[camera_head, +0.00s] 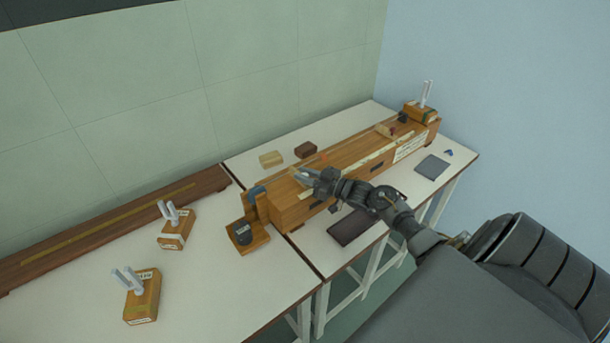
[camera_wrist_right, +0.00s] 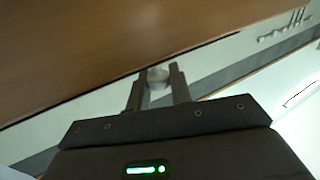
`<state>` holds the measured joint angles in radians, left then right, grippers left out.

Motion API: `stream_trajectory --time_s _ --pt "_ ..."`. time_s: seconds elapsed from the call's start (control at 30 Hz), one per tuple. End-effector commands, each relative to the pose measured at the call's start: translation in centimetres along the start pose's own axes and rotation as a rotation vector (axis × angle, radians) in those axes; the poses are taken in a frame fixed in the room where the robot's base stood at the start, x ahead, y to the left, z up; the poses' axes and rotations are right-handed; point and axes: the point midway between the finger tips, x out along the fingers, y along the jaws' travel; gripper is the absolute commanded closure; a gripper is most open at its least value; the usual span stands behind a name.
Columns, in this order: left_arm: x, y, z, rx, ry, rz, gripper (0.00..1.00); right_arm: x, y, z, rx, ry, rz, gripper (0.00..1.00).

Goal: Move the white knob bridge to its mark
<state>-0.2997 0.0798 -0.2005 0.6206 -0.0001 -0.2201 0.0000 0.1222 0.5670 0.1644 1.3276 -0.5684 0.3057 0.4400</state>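My right gripper (camera_head: 306,175) is over the near-left end of the long wooden bench instrument (camera_head: 293,212). In the right wrist view a pale round knob (camera_wrist_right: 157,75) sits between the two fingertips (camera_wrist_right: 158,70) and fills the gap from side to side. It looks like the white knob of the bridge; the rest of the bridge is hidden or too small to make out. A pale strip runs along the top of the instrument. I cannot make out the mark. My left gripper is not in view.
A cream block (camera_head: 271,159) and a dark brown block (camera_head: 305,150) lie behind the instrument. Two wooden blocks with pale pegs (camera_head: 174,236) (camera_head: 141,304) stand on the left table. A dark tray (camera_head: 351,227) and a grey pad (camera_head: 432,165) lie in front.

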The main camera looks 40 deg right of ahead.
Motion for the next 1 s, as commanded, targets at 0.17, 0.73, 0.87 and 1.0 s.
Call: stream_trajectory --time_s 0.17,0.73,0.87,1.0 --pt "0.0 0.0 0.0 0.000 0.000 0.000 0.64 0.0 0.0 0.0 0.000 0.000 0.000 1.00" --pt "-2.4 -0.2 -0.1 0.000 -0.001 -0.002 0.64 2.2 -5.2 -0.1 0.001 0.001 -0.002 1.00" --pt "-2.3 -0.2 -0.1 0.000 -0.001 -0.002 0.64 2.3 -5.3 0.0 0.002 0.002 -0.006 1.00" --pt "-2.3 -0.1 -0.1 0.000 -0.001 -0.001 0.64 2.3 -5.3 0.0 0.002 0.002 -0.007 0.68"
